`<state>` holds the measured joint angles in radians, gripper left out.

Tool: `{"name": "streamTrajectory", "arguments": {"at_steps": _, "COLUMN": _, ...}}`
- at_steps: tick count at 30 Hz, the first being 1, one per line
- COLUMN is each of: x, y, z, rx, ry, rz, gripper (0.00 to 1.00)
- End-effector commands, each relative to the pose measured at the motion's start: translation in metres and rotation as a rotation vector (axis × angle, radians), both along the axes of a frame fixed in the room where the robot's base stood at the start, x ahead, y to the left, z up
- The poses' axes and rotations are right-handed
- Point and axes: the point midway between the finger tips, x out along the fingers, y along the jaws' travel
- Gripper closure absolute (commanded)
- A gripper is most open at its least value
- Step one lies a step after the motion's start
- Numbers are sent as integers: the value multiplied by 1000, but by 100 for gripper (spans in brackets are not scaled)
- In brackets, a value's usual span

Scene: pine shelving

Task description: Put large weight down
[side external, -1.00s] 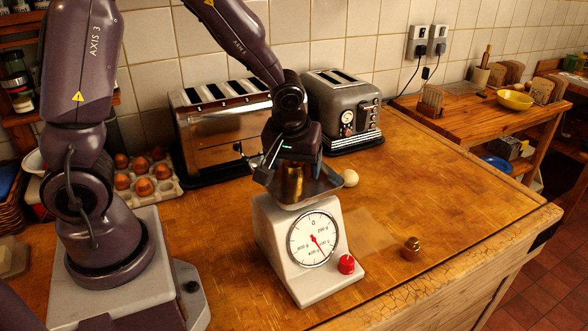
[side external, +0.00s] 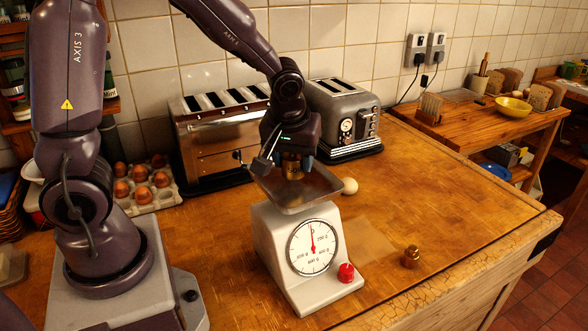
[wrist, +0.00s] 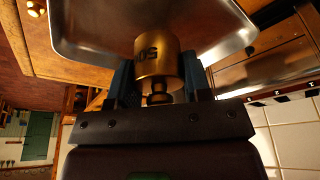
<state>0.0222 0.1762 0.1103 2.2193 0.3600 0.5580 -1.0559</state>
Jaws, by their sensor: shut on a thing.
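The large brass weight (side external: 292,170) is held upright just above the metal pan of the kitchen scale (side external: 325,187). In the wrist view the same weight (wrist: 158,60) sits between the two fingers, gripped near its knob, with part of a printed number showing upside down. My gripper (side external: 290,157) is shut on it; it also shows in the wrist view (wrist: 157,82). The scale's dial (side external: 314,247) has its red needle pointing straight up, near zero. A smaller brass weight (side external: 411,257) stands on the worktop to the right of the scale.
A red knob (side external: 346,272) is on the scale's front right. A white egg (side external: 350,186) lies behind the scale. Two toasters (side external: 215,140) stand at the back, and an egg tray (side external: 165,200) is at the left. The worktop right of the scale is mostly clear.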

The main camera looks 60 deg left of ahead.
Motion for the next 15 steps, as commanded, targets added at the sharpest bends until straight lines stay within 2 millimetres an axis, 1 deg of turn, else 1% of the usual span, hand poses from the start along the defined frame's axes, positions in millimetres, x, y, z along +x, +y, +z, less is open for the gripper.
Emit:
{"name": "streamTrajectory", "arguments": {"at_steps": 1, "x": -6, "y": -1, "z": 10, "rx": 0, "ry": -9, "rz": 0, "gripper": 100}}
{"name": "streamTrajectory", "arguments": {"at_steps": 8, "x": -45, "y": -9, "z": 59, "rx": 0, "ry": -14, "rz": -1, "gripper": 100}}
{"name": "streamTrajectory", "arguments": {"at_steps": 9, "x": -54, "y": -10, "z": 65, "rx": -1, "ry": -12, "rz": -1, "gripper": 100}}
{"name": "streamTrajectory", "arguments": {"at_steps": 12, "x": -77, "y": -15, "z": 73, "rx": -1, "ry": -10, "rz": -1, "gripper": 100}}
{"name": "streamTrajectory", "arguments": {"at_steps": 15, "x": -95, "y": -18, "z": 81, "rx": -1, "ry": -9, "rz": 0, "gripper": 100}}
